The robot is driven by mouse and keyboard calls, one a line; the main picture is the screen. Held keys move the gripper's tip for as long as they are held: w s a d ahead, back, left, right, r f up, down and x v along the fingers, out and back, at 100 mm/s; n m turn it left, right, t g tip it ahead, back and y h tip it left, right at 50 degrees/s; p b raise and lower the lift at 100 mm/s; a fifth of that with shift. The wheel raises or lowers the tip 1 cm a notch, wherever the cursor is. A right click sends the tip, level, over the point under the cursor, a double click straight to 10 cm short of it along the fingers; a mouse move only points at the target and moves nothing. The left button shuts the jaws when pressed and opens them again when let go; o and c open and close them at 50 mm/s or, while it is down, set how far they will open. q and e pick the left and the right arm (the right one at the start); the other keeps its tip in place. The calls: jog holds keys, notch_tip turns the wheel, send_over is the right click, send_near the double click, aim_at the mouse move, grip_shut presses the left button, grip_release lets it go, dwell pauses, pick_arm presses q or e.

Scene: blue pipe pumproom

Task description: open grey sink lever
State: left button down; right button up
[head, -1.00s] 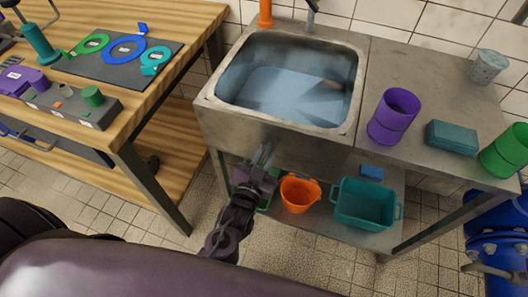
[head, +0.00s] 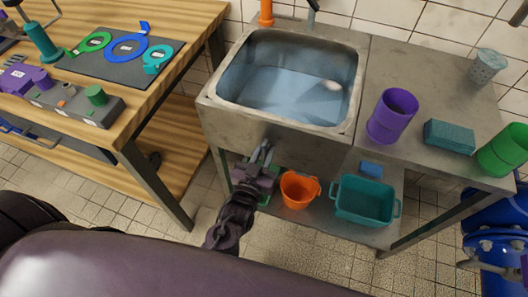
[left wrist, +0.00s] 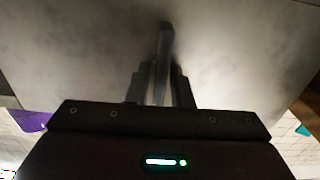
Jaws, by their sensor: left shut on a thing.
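The metal sink (head: 210,100) stands in the middle of the head view. My left gripper (head: 262,153) is at the front face of the sink, below its rim, with fingers pointing up and toward it. It is shut on a narrow grey bar, which looks like the grey sink lever (left wrist: 165,45) in the left wrist view. The fingers (left wrist: 161,85) sit around its lower part, close to the grey sink face. The fingers hide much of the lever in the head view. My right gripper is not in view.
An orange bucket (head: 298,190) and a teal tub (head: 364,202) stand on the shelf below. A purple cup (head: 392,116) and a teal block (head: 449,137) are on the counter at right. A wooden workbench (head: 185,50) stands at left.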

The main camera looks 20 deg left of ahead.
pick_arm(q)
jog(key=c, duration=1.5)
grip_release()
jog(key=s, duration=0.8)
jog(key=shift+a, duration=0.15)
jog(key=shift+w, duration=0.1)
